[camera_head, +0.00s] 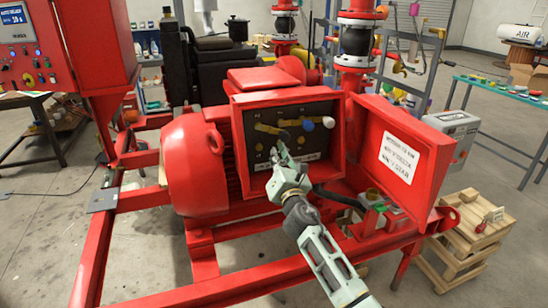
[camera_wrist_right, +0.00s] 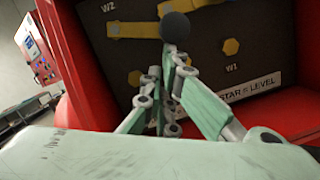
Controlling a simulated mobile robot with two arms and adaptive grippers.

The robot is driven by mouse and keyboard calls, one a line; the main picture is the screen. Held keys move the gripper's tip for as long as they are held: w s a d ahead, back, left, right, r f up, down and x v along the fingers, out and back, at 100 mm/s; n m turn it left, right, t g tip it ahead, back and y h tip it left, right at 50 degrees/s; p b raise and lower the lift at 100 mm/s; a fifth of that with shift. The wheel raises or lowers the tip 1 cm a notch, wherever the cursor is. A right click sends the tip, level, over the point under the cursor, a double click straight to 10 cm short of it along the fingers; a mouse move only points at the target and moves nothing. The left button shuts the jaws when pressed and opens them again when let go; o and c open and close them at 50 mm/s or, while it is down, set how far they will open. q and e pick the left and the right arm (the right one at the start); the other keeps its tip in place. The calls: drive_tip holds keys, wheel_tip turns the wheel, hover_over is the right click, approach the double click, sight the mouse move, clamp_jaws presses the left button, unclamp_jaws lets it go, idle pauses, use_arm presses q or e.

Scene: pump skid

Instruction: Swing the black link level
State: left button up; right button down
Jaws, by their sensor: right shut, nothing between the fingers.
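The open red terminal box (camera_head: 237,135) has a dark panel with brass-yellow link bars (camera_head: 268,129). A black ball knob (camera_wrist_right: 174,27) shows in the wrist view, just beyond my right fingertips and in front of a yellow bar (camera_wrist_right: 132,30). It also shows dark in the head view (camera_head: 285,136). The black link's bar is partly hidden, so I cannot tell its exact angle. My right gripper (camera_head: 281,152) is shut and empty, just below the knob; contact is unclear. It also fills the wrist view (camera_wrist_right: 168,62). My left gripper is out of view.
A blue knob (camera_head: 308,125) and a white knob (camera_head: 328,122) sit right of the black one. A label (camera_wrist_right: 250,88) reads "STAR = LEVEL". The box's open red door (camera_head: 385,190) stands right of my right arm. The red motor (camera_head: 190,165) lies left.

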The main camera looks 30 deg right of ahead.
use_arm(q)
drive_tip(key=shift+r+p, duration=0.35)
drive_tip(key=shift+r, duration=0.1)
use_arm(e)
drive_tip(key=n, duration=0.1)
drive_tip(key=d+r+n+y, duration=0.1)
drive_tip(key=n, duration=0.1)
drive_tip(key=d+n, duration=0.1)
drive_tip(key=shift+s+d+r+n+t, duration=0.1)
drive_tip(key=shift+s+r+n+t, duration=0.2)
drive_tip(key=shift+t, duration=0.1)
drive_tip(key=shift+f, duration=0.1)
